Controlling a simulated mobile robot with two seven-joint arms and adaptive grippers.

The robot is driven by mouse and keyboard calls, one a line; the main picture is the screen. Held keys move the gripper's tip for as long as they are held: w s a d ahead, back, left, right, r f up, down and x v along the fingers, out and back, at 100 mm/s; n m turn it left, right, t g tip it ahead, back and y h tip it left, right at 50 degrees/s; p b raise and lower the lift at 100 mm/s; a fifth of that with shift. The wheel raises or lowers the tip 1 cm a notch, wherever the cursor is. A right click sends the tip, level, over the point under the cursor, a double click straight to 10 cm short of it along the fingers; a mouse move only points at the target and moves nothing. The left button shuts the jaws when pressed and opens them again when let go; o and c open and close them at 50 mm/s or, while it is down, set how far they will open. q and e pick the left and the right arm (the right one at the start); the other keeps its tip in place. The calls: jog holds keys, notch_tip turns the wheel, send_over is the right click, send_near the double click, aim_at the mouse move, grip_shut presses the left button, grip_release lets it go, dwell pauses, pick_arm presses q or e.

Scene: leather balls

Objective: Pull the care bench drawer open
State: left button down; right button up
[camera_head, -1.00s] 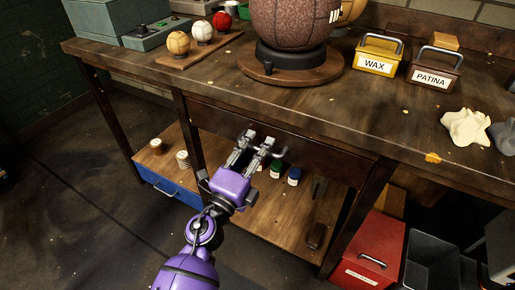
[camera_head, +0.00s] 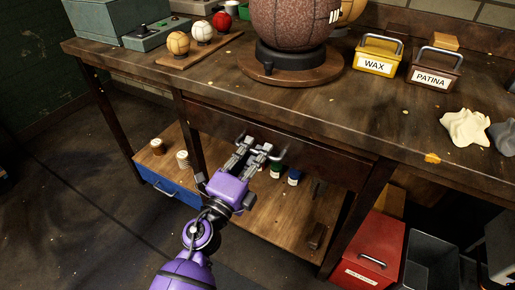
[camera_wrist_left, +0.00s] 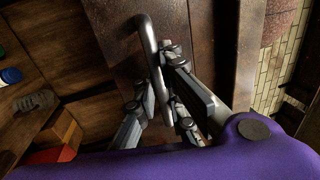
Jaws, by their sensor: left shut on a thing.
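The drawer (camera_head: 320,160) is a dark brown wooden front under the care bench's top. Its metal bar handle (camera_head: 275,155) shows on both sides of my left gripper (camera_head: 254,148). In the left wrist view the grey handle (camera_wrist_left: 150,42) runs down between the fingers of my left gripper (camera_wrist_left: 166,95), which is shut on it. The drawer front (camera_wrist_left: 115,45) fills the area behind it there. I cannot see into the drawer, and how far it stands out from the bench is hard to tell. My right gripper is not in view.
The bench top (camera_head: 350,110) carries a large ball on a round stand (camera_head: 290,75), a yellow WAX box (camera_head: 375,57) and a PATINA box (camera_head: 433,75). Open floor (camera_head: 90,220) lies at left.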

pick_arm(q)
jog(key=r+v, duration=0.3)
jog(key=v, duration=1.2)
jog(key=s+r+v, duration=0.1)
jog(key=r+v, duration=0.1)
jog(key=v, duration=1.2)
jog(key=shift+s+a+r+p, duration=0.3)
jog(key=shift+s+a+p, duration=0.05)
jog(key=shift+s+a, duration=0.05)
jog(key=c, duration=1.8)
grip_release()
jog(key=v, duration=1.2)
